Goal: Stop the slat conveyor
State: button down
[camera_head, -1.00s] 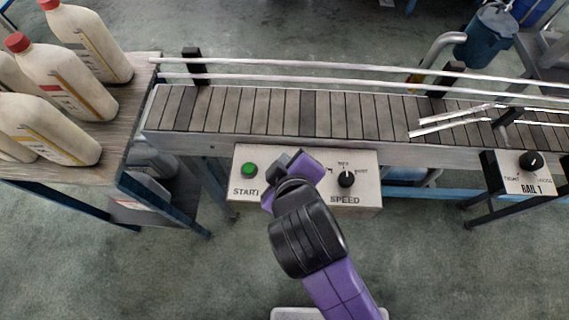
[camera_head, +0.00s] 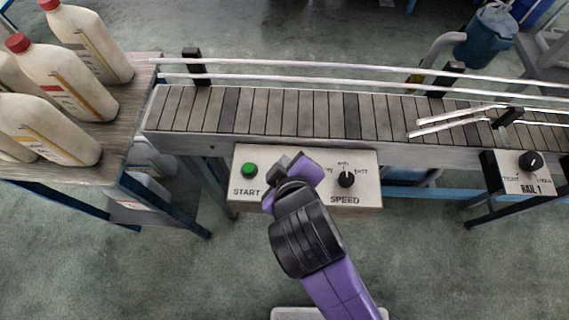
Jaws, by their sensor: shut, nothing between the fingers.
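The slat conveyor (camera_head: 270,112) runs across the view behind a control panel (camera_head: 262,205). The panel has a green button (camera_head: 249,169) over the word START at its left. A black SPEED knob (camera_head: 346,179) is at its right, with its mark pointing up. My gripper (camera_head: 290,160) is over the middle of the panel, shut and empty, between the green button and the knob. It hides that part of the panel, and I cannot tell whether it touches it.
Several white bottles (camera_head: 65,80) stand on a table (camera_head: 125,125) at the left. Guide rails (camera_head: 330,65) run above the conveyor. A RAIL 1 panel (camera_head: 515,185) with a black knob is at the right. A blue bin (camera_head: 487,38) stands at the back right.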

jog(key=shift+f, duration=0.55)
dwell(0.7)
jog(key=shift+r, duration=0.2)
jog(key=shift+r+p, duration=0.8)
jog(key=shift+p, duration=0.25)
notch_tip(320, 180, up, 5)
jog(key=p, duration=0.5)
jog(key=shift+r+p, duration=0.1)
jog(key=shift+p, duration=0.2)
